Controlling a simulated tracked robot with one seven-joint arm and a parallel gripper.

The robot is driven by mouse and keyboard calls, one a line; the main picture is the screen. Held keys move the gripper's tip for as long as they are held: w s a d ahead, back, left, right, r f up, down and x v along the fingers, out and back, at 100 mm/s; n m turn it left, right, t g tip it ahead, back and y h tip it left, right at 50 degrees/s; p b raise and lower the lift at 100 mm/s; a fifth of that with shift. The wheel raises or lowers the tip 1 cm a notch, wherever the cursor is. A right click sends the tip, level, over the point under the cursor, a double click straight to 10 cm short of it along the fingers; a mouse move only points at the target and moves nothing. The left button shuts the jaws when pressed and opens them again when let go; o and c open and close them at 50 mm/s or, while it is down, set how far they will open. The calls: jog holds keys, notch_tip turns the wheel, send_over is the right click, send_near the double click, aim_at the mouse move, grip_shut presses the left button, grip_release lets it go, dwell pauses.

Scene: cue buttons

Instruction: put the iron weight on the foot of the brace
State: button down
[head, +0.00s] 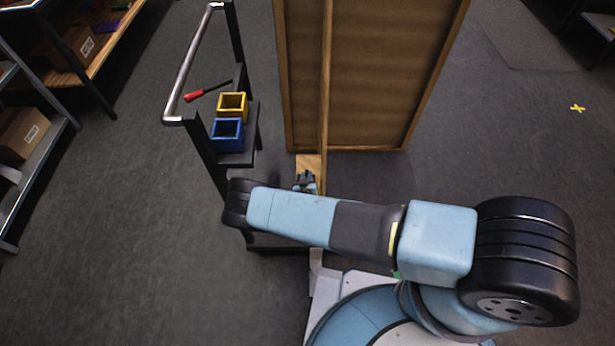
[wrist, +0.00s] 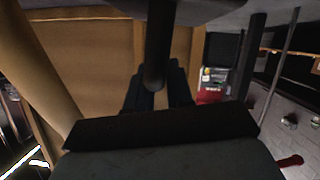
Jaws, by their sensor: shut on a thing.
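A large wooden panel (head: 365,75) stands upright, with a narrow timber brace (head: 326,90) running down it. A pale wooden foot (head: 308,161) shows at its lower end, partly hidden by my gripper. My gripper (head: 305,182) is just in front of this foot in the head view, mostly hidden behind my arm. In the wrist view, my gripper (wrist: 156,88) is shut on the stem of a dark object, which I take to be the iron weight (wrist: 160,45). Its wider part is at the top edge. I cannot tell whether it touches the foot.
A black trolley (head: 240,158) with a metal handle stands left of the panel, carrying a yellow box (head: 232,105), a blue box (head: 227,133) and a red-handled tool (head: 195,95). Shelves with cartons (head: 20,135) line the left.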

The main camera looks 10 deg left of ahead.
jog(key=shift+w+a+f, duration=0.1)
jog(key=shift+a+f, duration=0.05)
jog(key=shift+f, duration=0.45)
jog(key=c, duration=1.4)
grip_release()
jog(key=shift+d+f, duration=0.15)
jog(key=shift+d, duration=0.1)
jog(key=shift+c, duration=0.2)
jog(key=o, duration=0.4)
jog(key=shift+a, duration=0.1)
jog(key=shift+o, duration=0.2)
jog(key=shift+s, duration=0.3)
jog(key=v, duration=1.1)
jog(key=shift+s+r, duration=0.25)
